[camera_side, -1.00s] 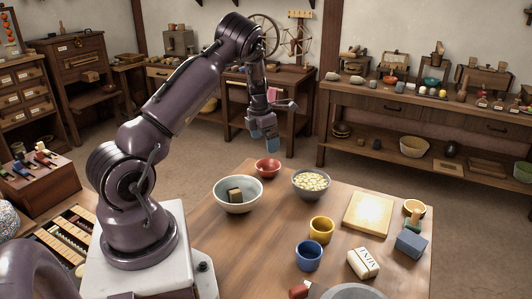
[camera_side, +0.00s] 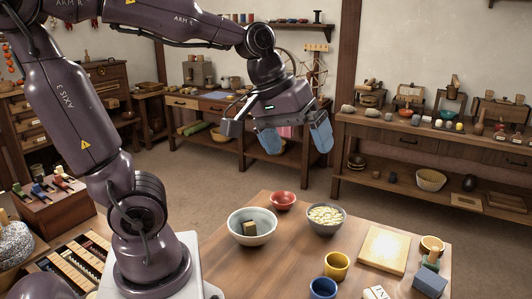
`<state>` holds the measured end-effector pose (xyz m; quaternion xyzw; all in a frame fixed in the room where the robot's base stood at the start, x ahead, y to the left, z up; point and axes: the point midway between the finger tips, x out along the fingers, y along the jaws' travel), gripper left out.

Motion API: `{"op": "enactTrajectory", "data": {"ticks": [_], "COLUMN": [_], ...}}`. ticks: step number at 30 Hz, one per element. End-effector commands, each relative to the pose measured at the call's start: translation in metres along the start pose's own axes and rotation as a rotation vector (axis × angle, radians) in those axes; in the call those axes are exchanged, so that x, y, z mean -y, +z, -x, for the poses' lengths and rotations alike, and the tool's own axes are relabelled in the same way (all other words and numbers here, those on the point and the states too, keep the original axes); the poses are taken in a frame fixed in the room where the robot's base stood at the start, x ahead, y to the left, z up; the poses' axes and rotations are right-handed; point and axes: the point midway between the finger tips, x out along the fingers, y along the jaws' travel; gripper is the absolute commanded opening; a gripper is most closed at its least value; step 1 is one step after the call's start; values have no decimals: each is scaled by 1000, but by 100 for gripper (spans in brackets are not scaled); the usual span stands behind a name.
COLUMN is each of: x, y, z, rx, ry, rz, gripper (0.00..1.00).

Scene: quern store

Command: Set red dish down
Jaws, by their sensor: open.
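The small red dish (camera_side: 283,200) rests upright on the far edge area of the wooden table (camera_side: 225,270), between a large pale bowl and a patterned bowl. My gripper (camera_side: 296,138) is open and empty. Its two blue finger pads are spread wide apart, in the air above the far side of the table. In the picture it is above the red dish and clear of it.
The large pale bowl (camera_side: 252,229) with a dark block in it stands left of the dish. The patterned bowl (camera_side: 326,219) with pale pieces stands close on the right. A yellow cup (camera_side: 336,266), a blue cup (camera_side: 323,289), a square board (camera_side: 383,249) and a blue block (camera_side: 430,282) stand nearer.

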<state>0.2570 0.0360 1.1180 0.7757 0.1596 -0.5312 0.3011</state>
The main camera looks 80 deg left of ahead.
Motion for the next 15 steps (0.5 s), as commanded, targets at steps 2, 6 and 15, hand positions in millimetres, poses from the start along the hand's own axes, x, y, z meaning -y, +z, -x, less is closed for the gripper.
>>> {"op": "enactTrajectory", "data": {"ticks": [2, 6, 15], "x": [-1, 4, 8], "y": [28, 57, 69], "z": [10, 17, 18], "rx": [-40, -92, -117], "ry": [2, -18, -38], "rz": [-244, -550, -703], "gripper": [100, 100, 100]}}
